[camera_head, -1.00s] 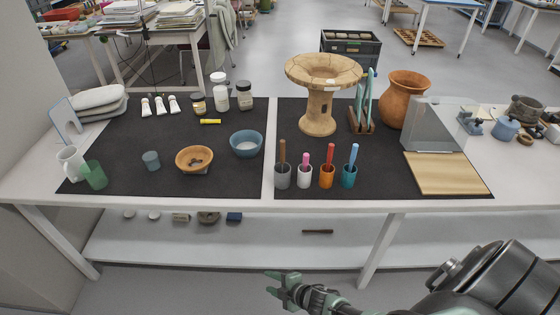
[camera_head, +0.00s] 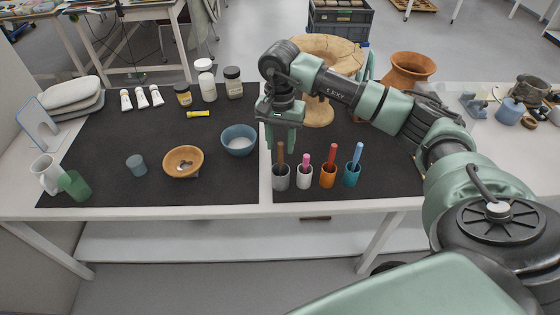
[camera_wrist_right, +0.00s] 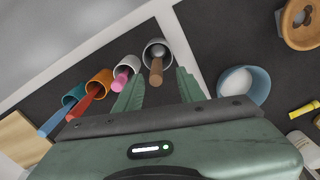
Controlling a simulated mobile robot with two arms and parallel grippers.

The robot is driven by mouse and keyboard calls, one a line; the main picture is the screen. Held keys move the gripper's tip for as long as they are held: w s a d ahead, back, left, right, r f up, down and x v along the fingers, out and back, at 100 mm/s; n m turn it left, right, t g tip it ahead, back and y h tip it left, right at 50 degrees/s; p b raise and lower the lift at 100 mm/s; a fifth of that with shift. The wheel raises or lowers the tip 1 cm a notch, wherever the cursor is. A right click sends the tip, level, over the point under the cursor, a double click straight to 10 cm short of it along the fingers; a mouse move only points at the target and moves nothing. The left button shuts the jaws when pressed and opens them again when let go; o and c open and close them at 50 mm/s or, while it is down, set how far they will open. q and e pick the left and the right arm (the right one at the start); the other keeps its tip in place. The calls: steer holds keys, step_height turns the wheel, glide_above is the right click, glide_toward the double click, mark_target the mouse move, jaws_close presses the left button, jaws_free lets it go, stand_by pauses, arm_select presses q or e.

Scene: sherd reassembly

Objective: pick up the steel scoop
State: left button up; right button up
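A brown-handled tool (camera_head: 281,152) stands in a grey cup (camera_head: 281,179) at the left end of a row of tool cups. In the right wrist view the tool's brown handle (camera_wrist_right: 155,76) points toward the camera, and a silvery metal part shows in the cup; I take it for the steel scoop, though its lower end is hidden. My right gripper (camera_head: 281,148) points down above the grey cup. Its two fingers are apart, with the handle between them in the right wrist view; contact cannot be told. My left gripper is out of view.
Close to the right stand a white cup (camera_head: 304,179) with a pink tool, an orange cup (camera_head: 327,178) and a teal cup (camera_head: 350,177). A blue bowl (camera_head: 238,143) is left of the gripper. A wooden pedestal piece (camera_head: 318,112) stands behind my right arm.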

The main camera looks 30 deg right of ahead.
mark_target(281, 165)
steer(key=f, duration=0.1)
steer(key=f+p, duration=0.1)
steer(key=s, duration=0.1)
steer(key=shift+a+f, duration=0.3)
steer(key=shift+f, duration=0.1)
step_height(281, 165, down, 2)
steer(key=shift+f+p, duration=0.25)
steer(key=shift+p, duration=0.2)
steer(key=shift+w+f, duration=0.1)
steer(key=shift+f, duration=0.25)
steer(key=shift+c, duration=0.3)
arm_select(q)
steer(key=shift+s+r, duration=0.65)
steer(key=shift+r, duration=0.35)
arm_select(e)
jaws_close()
